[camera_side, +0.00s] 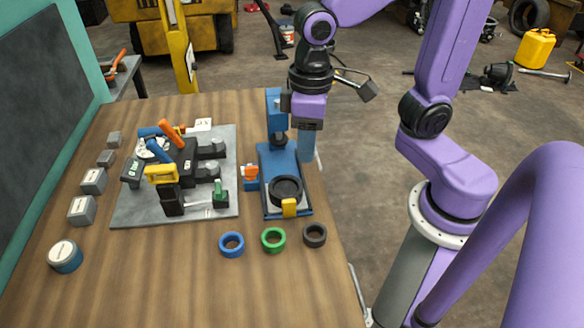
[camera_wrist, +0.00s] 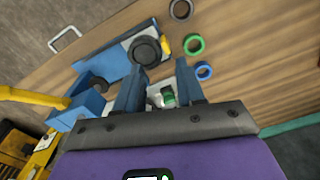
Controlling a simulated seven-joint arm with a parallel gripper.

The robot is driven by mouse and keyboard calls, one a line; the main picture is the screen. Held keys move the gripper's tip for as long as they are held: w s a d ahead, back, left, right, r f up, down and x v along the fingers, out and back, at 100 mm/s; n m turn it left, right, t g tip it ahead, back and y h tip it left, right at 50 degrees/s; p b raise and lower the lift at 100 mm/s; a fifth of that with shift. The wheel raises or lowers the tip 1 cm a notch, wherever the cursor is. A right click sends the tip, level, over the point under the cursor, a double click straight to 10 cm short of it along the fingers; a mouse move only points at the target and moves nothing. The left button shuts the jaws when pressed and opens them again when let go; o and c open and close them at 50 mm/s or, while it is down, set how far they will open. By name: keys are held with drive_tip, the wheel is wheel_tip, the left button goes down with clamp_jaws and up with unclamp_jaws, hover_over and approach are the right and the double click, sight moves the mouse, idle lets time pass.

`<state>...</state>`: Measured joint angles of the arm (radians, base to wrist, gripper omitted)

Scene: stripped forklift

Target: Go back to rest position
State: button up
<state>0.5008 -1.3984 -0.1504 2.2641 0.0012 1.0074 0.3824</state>
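My gripper (camera_side: 307,145) hangs from the purple arm at the right edge of the wooden table, beside the upright of a blue press-like fixture (camera_side: 265,176). I cannot tell whether it touches the fixture. In the wrist view my gripper (camera_wrist: 160,70) shows two blue fingers apart. A small white and green thing (camera_wrist: 167,96) shows through the gap, seemingly beyond the fingers. I see nothing held. The fixture (camera_wrist: 113,60) also shows in the wrist view, with a round black part (camera_wrist: 145,50) on its base.
Blue (camera_side: 231,244), green (camera_side: 273,239) and dark (camera_side: 315,235) rings lie in front of the fixture. A grey plate (camera_side: 130,207) with several clamps stands left of it. Several grey blocks (camera_side: 82,210) and a round tin (camera_side: 65,257) line the left. The front table is clear.

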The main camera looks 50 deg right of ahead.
drive_tip(key=s+d+f+n, duration=0.2)
drive_tip(key=s+d+n, duration=0.4)
drive_tip(key=s, duration=0.3)
drive_tip(key=shift+s+d+f+n, duration=0.15)
drive_tip(key=shift+s+f+n, duration=0.15)
drive_tip(key=shift+s+f, duration=0.1)
